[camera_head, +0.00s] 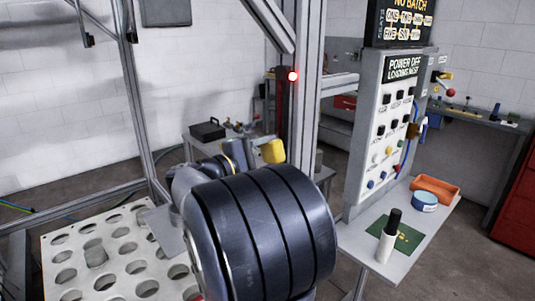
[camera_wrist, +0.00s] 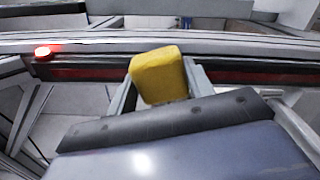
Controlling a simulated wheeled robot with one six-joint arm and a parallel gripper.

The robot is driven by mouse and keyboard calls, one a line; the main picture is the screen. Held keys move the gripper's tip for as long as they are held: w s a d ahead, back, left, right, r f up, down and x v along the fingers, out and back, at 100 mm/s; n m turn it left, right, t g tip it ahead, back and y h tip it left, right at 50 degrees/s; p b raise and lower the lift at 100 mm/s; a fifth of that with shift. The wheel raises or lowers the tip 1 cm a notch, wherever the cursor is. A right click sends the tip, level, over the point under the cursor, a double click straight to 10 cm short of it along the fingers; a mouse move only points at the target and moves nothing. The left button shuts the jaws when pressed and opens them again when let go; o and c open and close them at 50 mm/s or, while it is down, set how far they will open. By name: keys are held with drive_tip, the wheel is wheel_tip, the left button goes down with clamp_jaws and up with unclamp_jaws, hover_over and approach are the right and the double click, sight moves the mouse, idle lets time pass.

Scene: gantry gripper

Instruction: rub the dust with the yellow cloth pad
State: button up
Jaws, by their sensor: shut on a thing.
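The yellow cloth pad (camera_wrist: 160,75) is held between the two grey fingers of my gripper (camera_wrist: 163,80) in the wrist view. In the head view the pad (camera_head: 273,151) is beside the grey gantry post, and my dark arm hides part of the gripper. In the wrist view a dark red strip (camera_wrist: 90,74) on a grey beam runs behind the pad. I cannot tell whether the pad touches it. I cannot make out any dust in either view.
A red lamp (camera_head: 293,76) glows on the gantry post (camera_head: 305,110). A control panel (camera_head: 385,120) stands to the right, above a shelf with an orange tray (camera_head: 436,187), a blue tin (camera_head: 424,201) and a green board (camera_head: 408,240). A perforated plate (camera_head: 75,247) is at lower left.

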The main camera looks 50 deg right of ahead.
sight(266, 163)
drive_tip(key=shift+s+d, duration=0.1)
drive_tip(key=shift+d, duration=0.95)
drive_tip(key=shift+w+d, duration=0.15)
drive_tip(key=shift+w, duration=1.85)
drive_tip(key=shift+s+b, duration=1)
drive_tip(key=shift+s, duration=1)
drive_tip(key=shift+f+b, duration=1.35)
drive_tip(key=shift+f, duration=0.1)
drive_tip(key=shift+w+r, duration=0.15)
drive_tip(key=shift+w, duration=1.8)
drive_tip(key=shift+s, duration=0.1)
